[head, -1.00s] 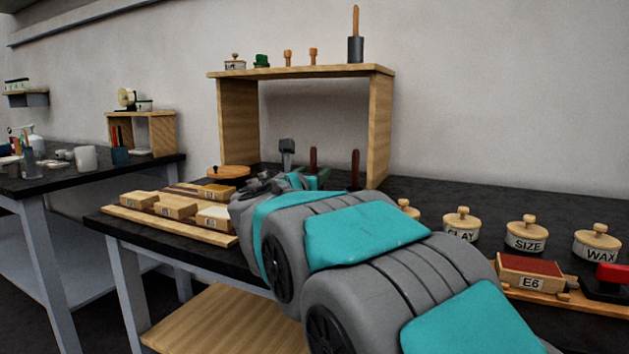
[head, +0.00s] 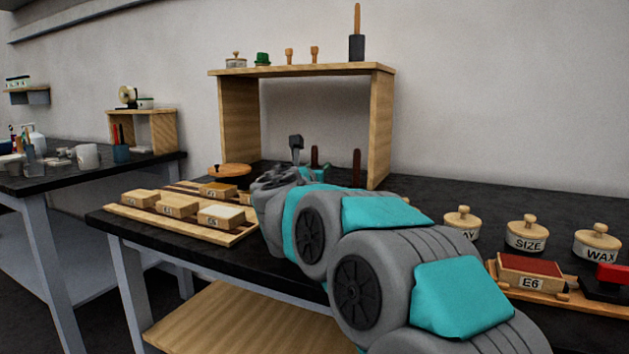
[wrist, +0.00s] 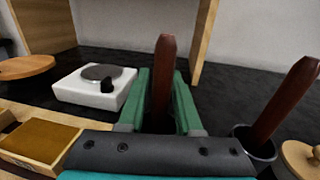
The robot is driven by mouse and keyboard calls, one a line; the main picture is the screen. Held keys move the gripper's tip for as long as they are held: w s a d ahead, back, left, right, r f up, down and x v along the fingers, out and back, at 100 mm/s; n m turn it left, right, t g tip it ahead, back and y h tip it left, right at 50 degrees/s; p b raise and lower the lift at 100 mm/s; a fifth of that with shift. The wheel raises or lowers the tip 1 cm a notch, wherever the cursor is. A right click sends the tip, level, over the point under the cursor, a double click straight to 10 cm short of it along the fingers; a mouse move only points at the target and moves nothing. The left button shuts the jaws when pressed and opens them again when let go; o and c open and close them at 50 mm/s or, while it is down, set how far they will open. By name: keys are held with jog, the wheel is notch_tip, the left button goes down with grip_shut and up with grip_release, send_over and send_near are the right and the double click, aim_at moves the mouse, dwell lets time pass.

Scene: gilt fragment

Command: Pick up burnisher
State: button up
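A dark reddish-brown handle (wrist: 163,85), which I take as the burnisher, stands upright between the green fingers of my gripper (wrist: 164,75) in the wrist view. The fingers look apart, one on each side of it; no firm contact shows. Its lower end is hidden behind the gripper body. A second, similar brown handle (wrist: 286,101) leans in a dark cup (wrist: 257,148) to the right. In the head view the handles show as thin brown sticks (head: 314,156) and (head: 356,167) beyond my arm. My gripper (head: 318,174) is mostly hidden there by my wrist.
A white device with a round grey plate (wrist: 96,86) stands left of my gripper. A wooden shelf unit (head: 228,120) rises behind. Small labelled boxes (head: 176,206) sit on a board at left; lidded pots (head: 525,234) and a red-topped box (head: 531,270) stand at right.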

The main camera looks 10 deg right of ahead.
grip_shut()
dwell(0.4)
